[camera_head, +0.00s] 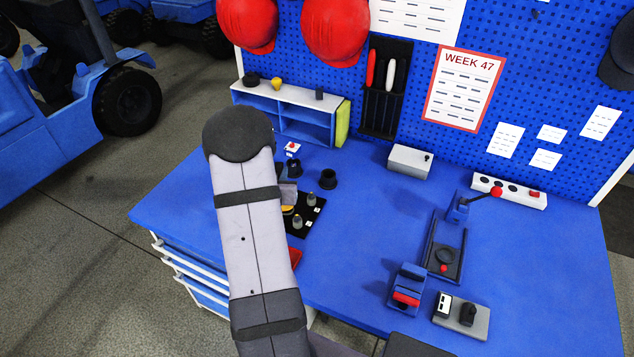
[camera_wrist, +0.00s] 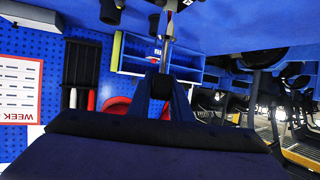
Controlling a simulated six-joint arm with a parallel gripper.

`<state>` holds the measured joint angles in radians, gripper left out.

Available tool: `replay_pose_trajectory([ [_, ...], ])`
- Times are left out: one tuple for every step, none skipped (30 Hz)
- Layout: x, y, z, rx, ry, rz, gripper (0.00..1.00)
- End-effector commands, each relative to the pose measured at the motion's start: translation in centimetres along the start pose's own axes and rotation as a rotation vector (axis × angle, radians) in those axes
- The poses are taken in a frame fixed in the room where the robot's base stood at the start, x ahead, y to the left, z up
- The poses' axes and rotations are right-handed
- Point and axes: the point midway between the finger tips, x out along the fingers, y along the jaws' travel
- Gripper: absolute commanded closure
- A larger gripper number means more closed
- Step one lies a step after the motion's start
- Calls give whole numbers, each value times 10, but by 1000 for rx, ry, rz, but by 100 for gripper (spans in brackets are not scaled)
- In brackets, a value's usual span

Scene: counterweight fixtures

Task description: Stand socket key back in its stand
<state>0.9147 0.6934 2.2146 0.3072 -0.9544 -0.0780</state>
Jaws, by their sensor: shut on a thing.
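In the wrist view, which looks upside down, my gripper (camera_wrist: 161,82) is shut on a thin silver shaft, which I take to be the socket key (camera_wrist: 168,30). The key runs from the fingertips toward the blue bench top at the top edge. Its far end is near a dark cylinder (camera_wrist: 153,22); I cannot tell whether they touch. In the head view my arm hides the fingertips and most of the key. Two black round holders stand on the bench, one at the left (camera_head: 294,168) and one at the right (camera_head: 328,179). I cannot tell which is the key's stand.
A black mat with small pegs (camera_head: 305,222) lies beside my arm. A blue-and-white shelf (camera_head: 300,128) stands behind, with a small red-topped white box (camera_head: 292,149) before it. A grey box (camera_head: 409,162), lever fixture (camera_head: 446,250) and red-handled clamp (camera_head: 406,292) stand right. The middle bench is clear.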

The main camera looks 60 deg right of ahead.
Motion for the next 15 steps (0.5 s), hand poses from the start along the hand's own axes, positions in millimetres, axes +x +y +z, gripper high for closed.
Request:
replay_pose_trajectory([
  [8,15,13,10,-2,25,100],
  [12,23,17,16,-1,40,100],
  [20,34,17,26,3,60,100],
  [27,42,13,35,6,78,100],
  [34,50,9,43,7,97,100],
  [42,61,4,56,8,126,100],
  [48,69,-1,65,8,150,100],
  [54,78,-5,77,7,174,100],
  [62,89,-11,90,7,206,100],
  [68,97,-15,100,7,230,100],
  [73,105,-20,110,7,254,100],
  [80,114,-27,123,7,284,100],
  [84,122,-32,133,6,306,100],
  [89,128,-37,141,7,326,100],
  [95,136,-43,152,5,351,100],
])
